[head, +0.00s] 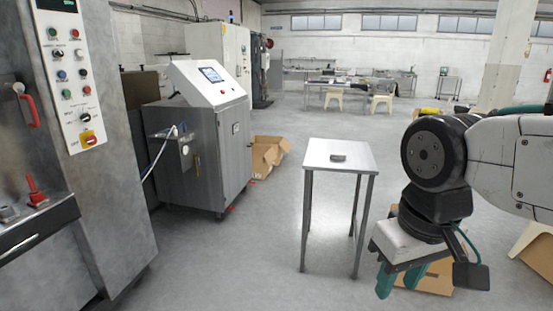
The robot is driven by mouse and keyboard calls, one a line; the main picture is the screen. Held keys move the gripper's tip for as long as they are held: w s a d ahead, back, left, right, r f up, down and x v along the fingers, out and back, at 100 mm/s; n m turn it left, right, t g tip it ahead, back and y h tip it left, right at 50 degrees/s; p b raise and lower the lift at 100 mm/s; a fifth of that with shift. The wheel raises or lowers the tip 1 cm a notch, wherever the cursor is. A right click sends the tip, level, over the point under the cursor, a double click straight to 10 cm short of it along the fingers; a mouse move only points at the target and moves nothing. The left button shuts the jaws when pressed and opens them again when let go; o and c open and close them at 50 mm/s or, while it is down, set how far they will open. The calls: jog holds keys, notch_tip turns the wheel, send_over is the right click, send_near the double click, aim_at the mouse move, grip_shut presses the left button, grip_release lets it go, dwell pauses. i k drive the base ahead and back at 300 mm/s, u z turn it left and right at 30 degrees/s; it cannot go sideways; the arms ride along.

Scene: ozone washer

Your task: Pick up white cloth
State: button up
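A small grey, flat-looking object (338,158) lies on the top of a small metal table (318,148) in the middle of the view. It is too small to tell whether it is the white cloth, and no other clear white cloth shows. My gripper (401,278) hangs at the lower right, pointing down, to the right of the table and nearer to me. Its two teal fingers are apart with nothing seen between them.
A control cabinet with a screen (209,74) stands left of the table, and a large grey machine (105,200) fills the left edge. Cardboard boxes (268,155) lie behind. Floor around the table is mostly clear; workbenches stand far back.

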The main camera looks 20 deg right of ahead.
aim_at(340, 156)
jog(key=u, duration=0.35)
jog(key=i, duration=3.9)
jog(key=z, duration=2.05)
